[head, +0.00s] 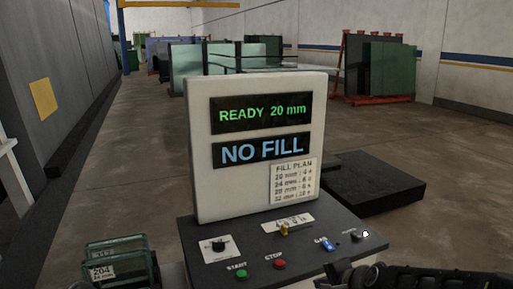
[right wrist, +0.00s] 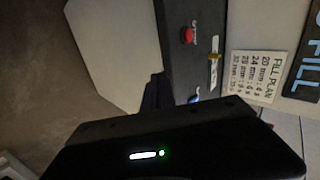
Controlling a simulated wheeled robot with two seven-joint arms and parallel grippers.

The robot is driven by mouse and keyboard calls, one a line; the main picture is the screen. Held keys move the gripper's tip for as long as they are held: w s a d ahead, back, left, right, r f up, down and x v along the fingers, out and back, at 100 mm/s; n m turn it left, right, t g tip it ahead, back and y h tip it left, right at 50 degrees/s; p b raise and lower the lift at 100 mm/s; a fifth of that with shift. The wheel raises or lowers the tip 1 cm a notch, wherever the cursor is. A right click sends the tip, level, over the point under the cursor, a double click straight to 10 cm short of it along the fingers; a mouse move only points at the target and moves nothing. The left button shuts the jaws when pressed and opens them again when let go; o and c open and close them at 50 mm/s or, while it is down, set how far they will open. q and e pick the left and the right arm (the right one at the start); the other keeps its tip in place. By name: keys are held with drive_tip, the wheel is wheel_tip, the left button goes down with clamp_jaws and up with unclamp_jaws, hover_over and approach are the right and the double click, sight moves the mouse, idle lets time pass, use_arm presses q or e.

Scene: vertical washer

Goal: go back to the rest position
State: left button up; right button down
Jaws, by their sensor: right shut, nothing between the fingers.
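My right gripper (head: 335,270) shows at the bottom right of the head view, low over the front right part of the control panel. Its jaws are shut with nothing between them. In the right wrist view the dark gripper fingers (right wrist: 156,95) point toward the panel, and my wrist housing covers the lower part of the picture. The control panel (head: 205,268) carries a green START button (head: 241,274), a red STOP button (head: 280,264), a blue GAS switch (head: 327,244) and a dark knob. I cannot tell whether the gripper touches the panel.
A display box (head: 203,150) stands behind the panel, reading READY 20 mm and NO FILL, with a FILL PLAN card. Green glass pieces labelled 204 (head: 120,252) stand at lower left. A black slab (head: 375,185) lies right. Open floor (head: 130,170) extends behind.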

drive_tip(key=s+a+f+n+g, duration=0.2)
drive_tip(key=s+f+n, duration=0.3)
drive_tip(key=f, duration=0.6)
drive_tip(key=s+a+f+n+g, duration=0.1)
drive_tip(key=s+a+f+n, duration=0.15)
drive_tip(key=s+f, duration=0.55)
drive_tip(key=s+a+f+n+g, duration=0.1)
drive_tip(key=s+a+f+g, duration=0.1)
drive_tip(key=s+f, duration=0.5)
drive_tip(key=s+a+f+n+g, duration=0.2)
drive_tip(key=s+f, duration=0.6)
drive_tip(key=s, duration=0.4)
drive_tip(key=shift+a+g+y, duration=0.3)
drive_tip(key=shift+a+g, duration=0.1)
drive_tip(key=shift+g, duration=0.1)
drive_tip(key=shift+n, duration=0.25)
